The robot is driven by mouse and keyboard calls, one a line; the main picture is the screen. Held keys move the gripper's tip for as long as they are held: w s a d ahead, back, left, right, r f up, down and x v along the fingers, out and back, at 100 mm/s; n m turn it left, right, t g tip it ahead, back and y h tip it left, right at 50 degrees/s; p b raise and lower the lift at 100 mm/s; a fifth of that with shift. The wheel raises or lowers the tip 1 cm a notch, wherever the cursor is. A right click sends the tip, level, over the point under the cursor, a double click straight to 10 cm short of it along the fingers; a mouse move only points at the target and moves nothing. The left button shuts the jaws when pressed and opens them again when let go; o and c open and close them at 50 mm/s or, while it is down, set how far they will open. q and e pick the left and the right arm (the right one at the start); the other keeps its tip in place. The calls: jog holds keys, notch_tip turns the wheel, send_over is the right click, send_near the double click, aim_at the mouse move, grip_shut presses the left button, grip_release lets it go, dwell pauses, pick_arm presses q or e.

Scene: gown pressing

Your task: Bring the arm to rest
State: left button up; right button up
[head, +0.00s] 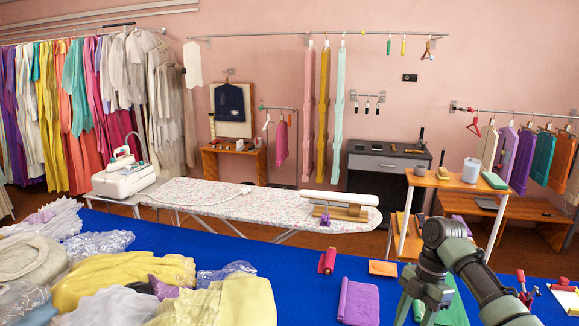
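My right arm comes in from the lower right corner of the head view, with grey-green links and dark joints. It bends at a raised elbow, and the forearm points down over the blue table. My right gripper (418,308) is at the bottom edge. Its two grey-green fingers look spread apart, with nothing seen held between them; the tips are partly cut off by the frame. A green folded cloth (455,311) lies beside and partly behind the arm. My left arm and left gripper are not in view.
The blue table (240,245) holds yellow and white garments (120,280) at left. A purple folded cloth (358,302), a red roller-like tool (327,261) and an orange pad (382,268) lie left of my gripper. An ironing board (230,203) and a wooden stand (450,181) are behind.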

jog(key=s+a+f+m+t, duration=0.2)
jog(key=s+a+f+m, duration=0.75)
jog(key=s+f, duration=0.7)
jog(key=s+d+r+m+t+h, duration=0.1)
jog(key=s+r+m+t, duration=0.1)
jog(key=s+m, duration=0.5)
jog(key=s+d+r+m+t+h, duration=0.1)
jog(key=s+r+m+t, duration=0.1)
jog(key=s+m, duration=0.5)
jog(key=s+f+n+g+b, duration=0.15)
jog(key=f+b, duration=0.45)
jog(key=f, duration=1.3)
jog(key=s+f+n+b, duration=0.15)
jog(key=f+b, duration=0.55)
jog(key=f, duration=1.2)
pick_arm(q)
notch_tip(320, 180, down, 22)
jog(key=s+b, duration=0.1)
jog(key=b, duration=0.8)
pick_arm(e)
jog(key=s+d+f, duration=0.1)
jog(key=s+f, duration=0.7)
jog(key=f, duration=0.4)
jog(key=s+d+f+g, duration=0.1)
jog(key=s+d+f, duration=0.1)
jog(key=s+f, duration=0.7)
notch_tip(320, 180, down, 4)
jog(key=shift+s+f+h, duration=0.2)
jog(key=shift+s+h, duration=0.05)
jog(key=shift+h, duration=0.05)
